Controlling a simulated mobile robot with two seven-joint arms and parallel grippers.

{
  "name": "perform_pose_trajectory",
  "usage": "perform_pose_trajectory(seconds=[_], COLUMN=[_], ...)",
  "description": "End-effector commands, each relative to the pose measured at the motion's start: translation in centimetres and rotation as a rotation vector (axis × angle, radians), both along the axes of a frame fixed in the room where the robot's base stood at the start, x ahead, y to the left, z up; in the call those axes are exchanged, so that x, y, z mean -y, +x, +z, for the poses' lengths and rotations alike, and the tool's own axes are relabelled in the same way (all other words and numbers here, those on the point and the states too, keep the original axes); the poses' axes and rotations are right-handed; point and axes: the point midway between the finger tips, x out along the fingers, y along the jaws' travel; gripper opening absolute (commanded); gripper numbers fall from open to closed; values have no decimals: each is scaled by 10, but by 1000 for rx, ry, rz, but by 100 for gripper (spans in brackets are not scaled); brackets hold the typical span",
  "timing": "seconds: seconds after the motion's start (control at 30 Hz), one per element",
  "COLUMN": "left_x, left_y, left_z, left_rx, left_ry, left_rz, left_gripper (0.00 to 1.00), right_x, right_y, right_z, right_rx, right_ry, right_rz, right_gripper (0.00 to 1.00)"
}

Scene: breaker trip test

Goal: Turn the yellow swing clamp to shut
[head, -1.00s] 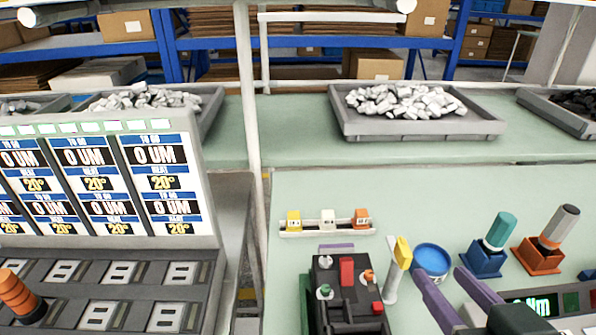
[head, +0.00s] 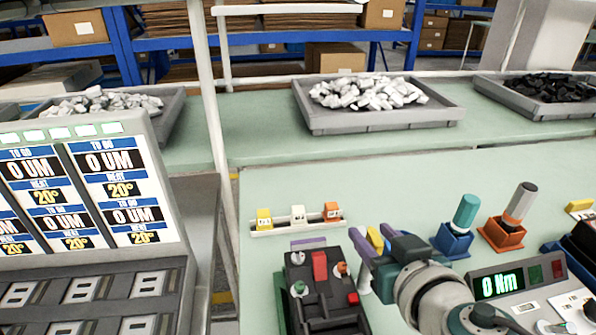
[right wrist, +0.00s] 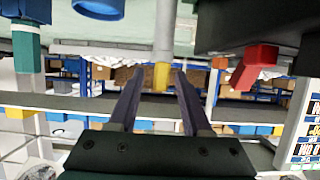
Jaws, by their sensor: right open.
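The yellow swing clamp (head: 375,239) stands on a pale post at the right side of the black breaker fixture (head: 322,311). My right gripper (head: 369,236) is open, its purple fingers at the clamp and partly covering it in the head view. In the right wrist view the yellow clamp arm (right wrist: 161,77) lies between the open fingertips (right wrist: 159,72), below its pale post (right wrist: 163,35) in the picture. A gap shows on both sides of it, and I cannot tell whether either finger touches. My left gripper is out of view.
The fixture carries a red lever (head: 320,265), a green knob (head: 299,288) and an orange knob (head: 341,268). A small rack (head: 297,226) stands behind it. Blue (head: 453,242) and orange (head: 502,236) holders and a torque display (head: 498,285) stand right.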

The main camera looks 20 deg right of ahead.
Motion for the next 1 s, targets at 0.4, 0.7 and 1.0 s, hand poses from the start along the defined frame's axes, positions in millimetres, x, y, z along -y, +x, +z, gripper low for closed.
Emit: perform_pose_trajectory(seconds=[0.4, 0.7, 1.0], left_x=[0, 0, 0], left_y=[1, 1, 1], left_z=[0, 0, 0], left_rx=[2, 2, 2], left_ry=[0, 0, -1], left_rz=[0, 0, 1], left_gripper=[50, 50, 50], right_x=[0, 0, 0], right_y=[0, -1, -1], right_z=[0, 0, 0], right_rx=[0, 0, 0], right_ry=[0, 0, -1], right_rz=[0, 0, 1], right_gripper=[21, 0, 0])
